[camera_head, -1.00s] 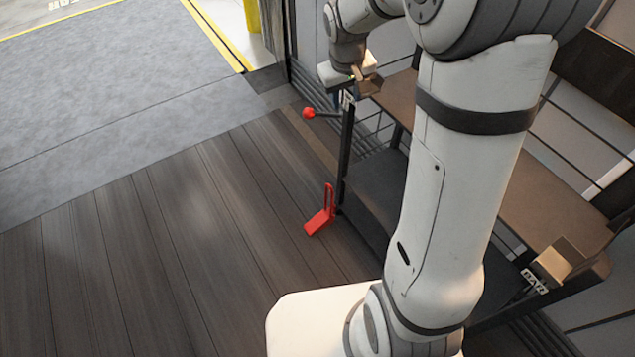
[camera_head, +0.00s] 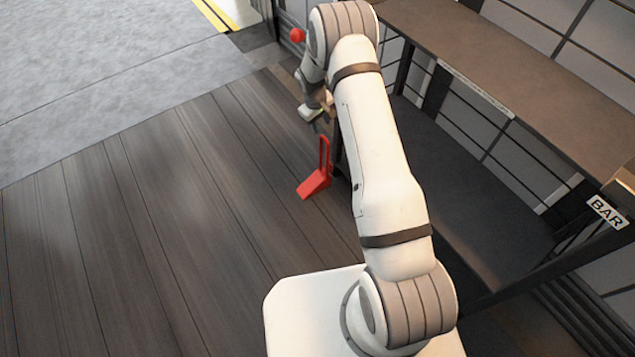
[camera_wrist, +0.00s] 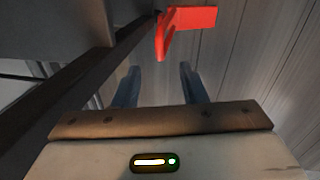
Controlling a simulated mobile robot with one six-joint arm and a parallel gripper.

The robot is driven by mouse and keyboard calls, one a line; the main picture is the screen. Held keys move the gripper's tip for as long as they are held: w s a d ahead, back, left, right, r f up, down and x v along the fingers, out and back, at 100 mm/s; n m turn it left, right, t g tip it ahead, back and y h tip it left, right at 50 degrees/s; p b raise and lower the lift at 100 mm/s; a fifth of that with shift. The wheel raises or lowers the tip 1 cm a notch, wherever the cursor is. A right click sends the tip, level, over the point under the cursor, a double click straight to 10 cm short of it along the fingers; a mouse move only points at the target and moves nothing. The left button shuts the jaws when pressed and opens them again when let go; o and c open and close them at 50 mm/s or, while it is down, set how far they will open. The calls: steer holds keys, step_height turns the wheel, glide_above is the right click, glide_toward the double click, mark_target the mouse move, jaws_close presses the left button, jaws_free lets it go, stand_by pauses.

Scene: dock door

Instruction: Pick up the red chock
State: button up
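The red chock (camera_head: 316,180) sits on the dark plank floor beside the foot of a dark post, its tall red handle loop standing upright. In the wrist view the chock (camera_wrist: 183,28) is at the top, beyond the fingertips and apart from them. My gripper (camera_head: 317,122) hangs just above and slightly left of the handle top in the head view, partly hidden by its small size there. In the wrist view my gripper's two blue-grey fingers (camera_wrist: 158,75) are spread apart with nothing between them.
A brown bench top (camera_head: 500,60) with a dark lower shelf (camera_head: 455,190) stands to the right, close to the chock. A red ball knob (camera_head: 297,35) shows at the top beside my arm. The plank floor (camera_head: 150,240) to the left is clear.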

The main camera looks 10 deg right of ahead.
mark_target(323, 136)
steer(key=f+b, duration=0.1)
steer(key=f, duration=0.1)
steer(key=w+f+b, duration=0.1)
steer(key=f, duration=0.2)
steer(key=d+f+b, duration=0.1)
steer(key=f, duration=0.1)
steer(key=shift+w+f, duration=0.15)
steer(key=shift+w, duration=0.05)
jaws_close()
stand_by(1.2)
